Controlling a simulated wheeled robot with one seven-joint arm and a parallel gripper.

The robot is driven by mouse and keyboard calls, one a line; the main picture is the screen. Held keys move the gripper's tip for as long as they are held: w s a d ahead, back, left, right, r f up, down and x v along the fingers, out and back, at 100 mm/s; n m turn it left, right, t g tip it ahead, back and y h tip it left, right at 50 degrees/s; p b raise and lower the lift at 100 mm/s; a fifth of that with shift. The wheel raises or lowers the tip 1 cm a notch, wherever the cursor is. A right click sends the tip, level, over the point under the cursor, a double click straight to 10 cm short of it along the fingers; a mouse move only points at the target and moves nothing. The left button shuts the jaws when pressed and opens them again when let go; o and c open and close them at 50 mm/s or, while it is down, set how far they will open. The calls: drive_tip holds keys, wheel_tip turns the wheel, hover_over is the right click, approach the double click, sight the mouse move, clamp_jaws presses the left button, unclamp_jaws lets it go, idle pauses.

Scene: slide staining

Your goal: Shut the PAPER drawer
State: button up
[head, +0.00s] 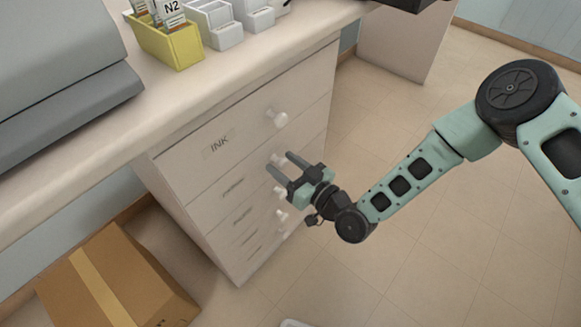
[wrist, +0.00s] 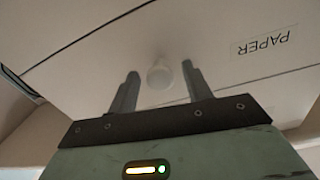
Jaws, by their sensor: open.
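The PAPER drawer (wrist: 240,65) fills much of the wrist view, its label upside down at the right. Its white round knob (wrist: 160,75) shows between the two fingertips of my gripper (wrist: 160,72). The fingers are open, with a gap on each side of the knob. In the head view my gripper (head: 280,162) is at the cabinet front, below the drawer labelled INK (head: 240,130). The lower labels are too small to read there. The drawer fronts look nearly flush in the head view; I cannot tell how far the PAPER drawer stands out.
A cardboard box (head: 115,285) stands on the floor left of the cabinet. On the counter (head: 170,95) are a yellow slide holder (head: 172,45), white racks (head: 215,22) and a grey machine (head: 65,70). The floor (head: 400,260) right of the cabinet is mostly clear.

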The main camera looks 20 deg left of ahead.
drive_tip(key=shift+d, duration=0.1)
drive_tip(key=v, duration=1.7)
drive_tip(key=shift+p, duration=0.45)
drive_tip(key=shift+s, duration=0.1)
